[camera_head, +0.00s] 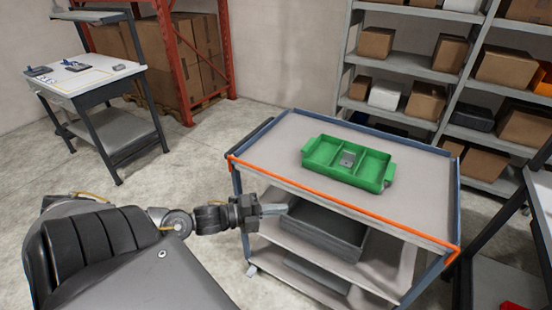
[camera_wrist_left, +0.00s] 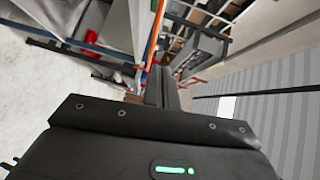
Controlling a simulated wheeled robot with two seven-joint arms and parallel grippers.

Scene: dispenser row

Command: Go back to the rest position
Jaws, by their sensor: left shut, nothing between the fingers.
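My left gripper (camera_head: 274,209) comes in from the left and points right, in front of the near left side of a cart (camera_head: 420,200). Its fingers are shut with nothing between them. It appears apart from the cart's orange front edge, though the exact gap is hard to judge. In the left wrist view the closed fingers (camera_wrist_left: 162,88) point away from the camera, beside the orange edge. My right gripper is in neither view.
A green divided tray (camera_head: 318,171) with a small grey part (camera_head: 348,158) in it stands on the cart top. A dark bin (camera_head: 325,228) sits on the shelf below. A workbench (camera_head: 90,78) stands back left, shelving with boxes (camera_head: 425,100) back right. Floor between bench and cart is clear.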

